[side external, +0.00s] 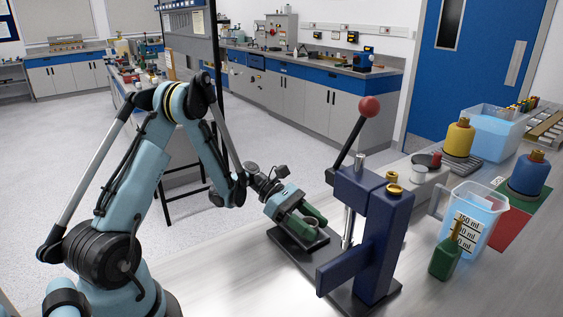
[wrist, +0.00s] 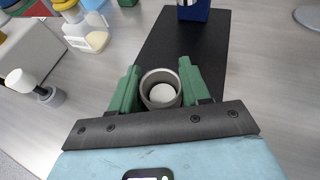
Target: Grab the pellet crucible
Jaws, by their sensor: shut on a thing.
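The pellet crucible (wrist: 160,89) is a small grey round cup with a white pellet (wrist: 161,95) inside, seen from above in the wrist view. My gripper (wrist: 158,88) has its green fingers on both sides of the cup and is shut on it. In the side external view my gripper (side external: 308,226) is low over the black base plate (side external: 283,247) of the blue press, and the crucible (side external: 311,222) shows partly between the fingers. I cannot tell whether the cup touches the plate.
The blue press (side external: 372,232) with a red-knobbed lever (side external: 369,106) stands just right of my gripper. A beaker of blue liquid (side external: 470,218), a green bottle (side external: 445,257), and yellow (side external: 459,138) and blue (side external: 529,173) containers stand further right. The bench front is clear.

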